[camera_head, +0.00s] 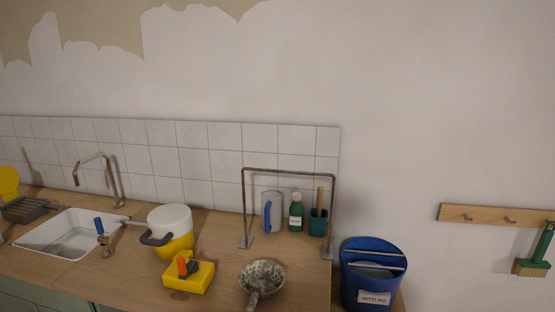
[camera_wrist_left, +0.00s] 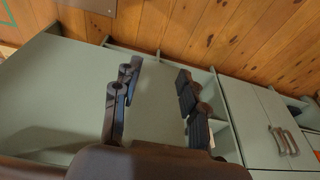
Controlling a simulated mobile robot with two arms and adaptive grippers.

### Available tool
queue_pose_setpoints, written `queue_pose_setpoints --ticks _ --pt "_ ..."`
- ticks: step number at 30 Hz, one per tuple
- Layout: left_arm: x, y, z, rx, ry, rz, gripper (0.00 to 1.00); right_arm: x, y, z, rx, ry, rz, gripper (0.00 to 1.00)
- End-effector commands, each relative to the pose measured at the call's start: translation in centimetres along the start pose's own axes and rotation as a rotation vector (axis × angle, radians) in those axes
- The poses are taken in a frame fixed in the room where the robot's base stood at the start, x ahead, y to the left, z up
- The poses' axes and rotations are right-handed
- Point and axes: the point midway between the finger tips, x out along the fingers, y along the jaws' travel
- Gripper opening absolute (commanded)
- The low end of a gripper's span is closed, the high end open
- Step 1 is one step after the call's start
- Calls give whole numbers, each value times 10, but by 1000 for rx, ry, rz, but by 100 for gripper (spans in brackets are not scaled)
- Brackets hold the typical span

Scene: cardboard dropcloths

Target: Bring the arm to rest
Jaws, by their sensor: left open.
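My left gripper (camera_wrist_left: 158,95) shows in the left wrist view. Its two dark fingers are apart with nothing between them. Behind them are pale green cabinet fronts (camera_wrist_left: 55,90) and a wooden plank surface (camera_wrist_left: 235,35). No arm of mine shows in the head view, and my right gripper is in neither view.
The wooden counter (camera_head: 215,225) holds a sink (camera_head: 65,235), a white and yellow pot (camera_head: 170,228), a yellow block-like item (camera_head: 188,277), a metal pan (camera_head: 262,278) and a green bottle (camera_head: 296,212) by a metal frame (camera_head: 290,171). A blue bucket (camera_head: 373,270) stands at the right.

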Motion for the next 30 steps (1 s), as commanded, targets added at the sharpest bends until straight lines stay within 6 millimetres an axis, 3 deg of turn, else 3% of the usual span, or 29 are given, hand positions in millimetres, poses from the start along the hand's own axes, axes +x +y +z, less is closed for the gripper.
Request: queue_pose_setpoints --ticks 1,6,12,15,22,26,30 --pt "33 1 15 2 -19 2 42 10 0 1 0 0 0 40" --pt "115 5 63 8 -52 6 42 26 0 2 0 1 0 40" --pt "193 9 137 17 -93 11 42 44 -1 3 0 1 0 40" --pt "222 10 176 22 -112 12 42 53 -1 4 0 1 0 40" --pt "255 10 246 30 -140 14 42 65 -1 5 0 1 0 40" --pt "259 10 262 33 -146 15 42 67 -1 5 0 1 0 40" --pt "259 10 266 33 -147 15 42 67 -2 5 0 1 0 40"
